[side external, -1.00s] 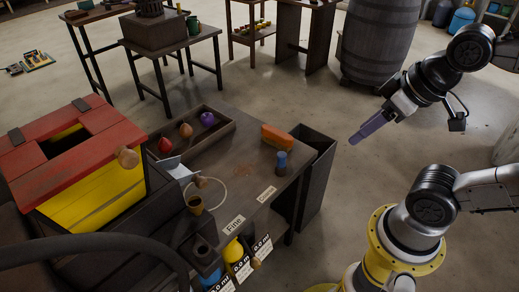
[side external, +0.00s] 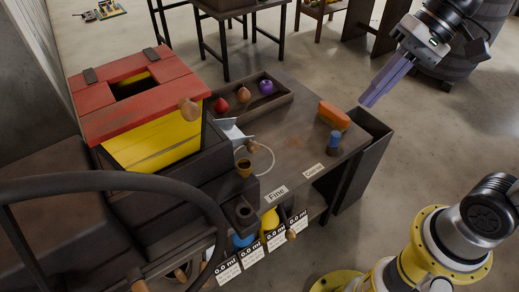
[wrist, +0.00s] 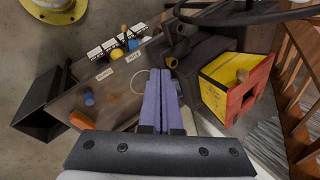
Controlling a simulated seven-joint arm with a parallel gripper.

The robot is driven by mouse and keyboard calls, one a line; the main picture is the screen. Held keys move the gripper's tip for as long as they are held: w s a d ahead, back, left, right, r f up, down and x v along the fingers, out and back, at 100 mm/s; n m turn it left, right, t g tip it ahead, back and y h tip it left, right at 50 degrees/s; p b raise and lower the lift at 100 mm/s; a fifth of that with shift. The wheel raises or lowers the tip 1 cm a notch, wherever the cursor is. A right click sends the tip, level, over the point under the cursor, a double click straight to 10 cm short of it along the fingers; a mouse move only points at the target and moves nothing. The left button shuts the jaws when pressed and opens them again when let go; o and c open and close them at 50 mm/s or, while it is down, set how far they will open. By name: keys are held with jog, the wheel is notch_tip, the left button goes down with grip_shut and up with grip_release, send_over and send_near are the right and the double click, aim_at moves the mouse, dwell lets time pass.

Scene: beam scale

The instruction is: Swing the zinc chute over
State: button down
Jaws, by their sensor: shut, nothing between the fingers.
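The zinc chute (side external: 232,131) is a small pale grey metal trough at the front of the yellow box, on the dark bench. My gripper (side external: 368,101) has long purple fingers, closed together and empty. It hangs in the air to the right of the bench, well apart from the chute. In the wrist view the shut fingers (wrist: 160,73) point toward the bench and hide part of it; I cannot clearly make out the chute there.
The yellow box has a red lid (side external: 140,90) with a knob. A tray (side external: 280,101) holds red, brown and purple pieces. An orange block (side external: 334,115) and blue cylinder (side external: 334,143) stand near an open dark bin (side external: 365,150). Labels "Fine" (side external: 277,192) and "Coarse" (side external: 313,170) mark the bench edge.

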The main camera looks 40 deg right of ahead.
jog(key=w+a+f+m+g+y, duration=0.1)
jog(key=w+f+m+y, duration=0.3)
jog(key=w, duration=0.6)
jog(key=w+a+f+m+g+y, duration=0.25)
jog(key=w+f, duration=0.35)
jog(key=w, duration=0.3)
jog(key=w+d+f+m+y, duration=0.1)
jog(key=w+d+f+m, duration=0.1)
jog(key=f, duration=0.9)
jog(key=w+d+f+m+t+y, duration=0.1)
jog(key=f+m, duration=0.3)
jog(key=f, duration=0.6)
jog(key=shift+w+d+f, duration=0.35)
jog(key=shift+d+f, duration=0.05)
jog(key=shift+d, duration=0.2)
jog(key=shift+y, duration=0.25)
